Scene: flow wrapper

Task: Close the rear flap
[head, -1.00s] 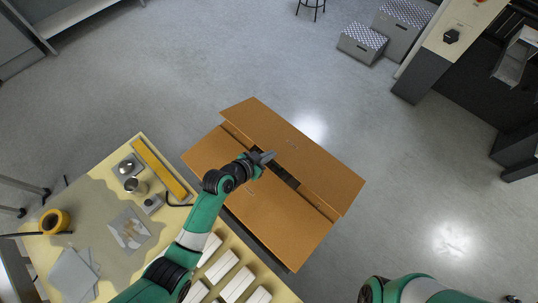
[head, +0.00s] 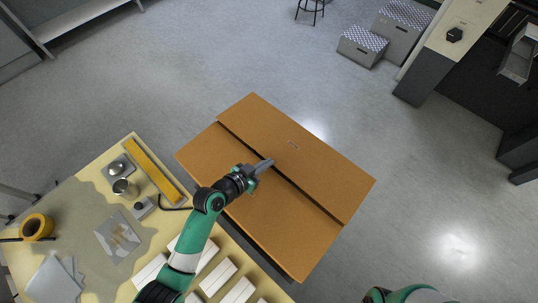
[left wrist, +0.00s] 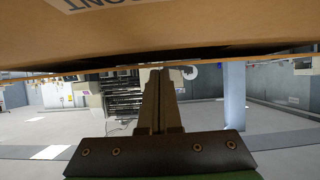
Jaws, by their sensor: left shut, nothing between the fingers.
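A large brown cardboard box (head: 270,228) stands beside the workbench in the head view, its top covered by two long flaps. The far flap (head: 297,148) and the near flap lie almost edge to edge, with a thin dark seam between them. I cannot tell whether either lies fully flat. My left gripper (head: 264,166) is shut and empty, its tips close to the seam; contact is unclear. In the left wrist view the shut fingers (left wrist: 161,85) point at a cardboard panel (left wrist: 200,28) with partly visible lettering across the top. My right gripper is out of view.
A workbench (head: 75,205) at lower left holds several white boxes (head: 219,277), a yellow bar (head: 153,170), metal cups and a tape roll (head: 37,227). Grey steps (head: 362,46) and a machine (head: 455,40) stand at upper right. Floor beyond the box is clear.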

